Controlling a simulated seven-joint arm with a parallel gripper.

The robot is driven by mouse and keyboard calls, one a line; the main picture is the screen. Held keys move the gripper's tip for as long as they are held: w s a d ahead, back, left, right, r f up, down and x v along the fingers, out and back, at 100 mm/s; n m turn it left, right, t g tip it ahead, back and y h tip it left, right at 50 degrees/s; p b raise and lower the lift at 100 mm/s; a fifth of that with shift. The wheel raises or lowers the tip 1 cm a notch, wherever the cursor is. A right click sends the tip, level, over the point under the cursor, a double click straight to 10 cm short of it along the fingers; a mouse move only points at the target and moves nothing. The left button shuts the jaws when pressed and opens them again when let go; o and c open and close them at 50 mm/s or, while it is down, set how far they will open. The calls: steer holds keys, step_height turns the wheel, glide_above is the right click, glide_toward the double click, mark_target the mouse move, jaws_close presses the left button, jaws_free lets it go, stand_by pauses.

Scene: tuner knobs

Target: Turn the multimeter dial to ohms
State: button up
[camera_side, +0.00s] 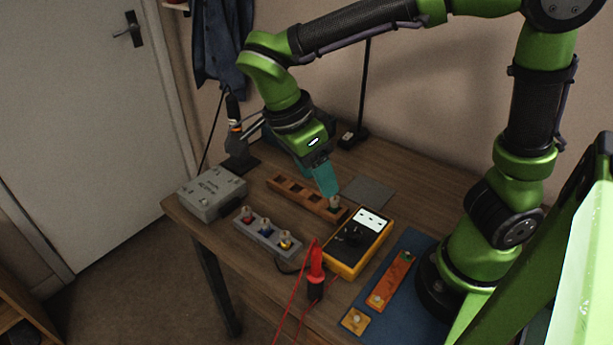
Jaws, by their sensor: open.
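The multimeter (339,267) is a yellow-orange case with a black face, lying on the table right of the middle. A pale display panel (372,220) is at its far end. Its black dial (353,238) sits in the middle of the face; its pointer and markings are too small to read. My gripper (331,192), with teal fingers, is open and points down behind and left of the multimeter. The fingertips are close to the right end of a brown wooden rack and a small knob there; I cannot tell whether they touch.
The wooden rack (298,193) has several slots. A grey block with coloured knobs (267,235) and a grey box (212,191) stand left. Red probe leads (316,265) lie at the multimeter's front left. A blue mat (402,277) with orange plates is right.

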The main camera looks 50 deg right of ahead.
steer(key=s+d+r+n+t+y, duration=0.1)
steer(key=d+r+n+t+y, duration=0.1)
steer(key=n+t, duration=0.3)
steer(key=s+d+r+n+t+y, duration=0.2)
steer(key=d+r+n+t, duration=0.1)
steer(key=n, duration=1)
steer(key=shift+s+d+t+y, duration=0.2)
steer(key=shift+d+t+y, duration=0.2)
steer(key=shift+d+t, duration=0.65)
steer(key=shift+d, duration=0.1)
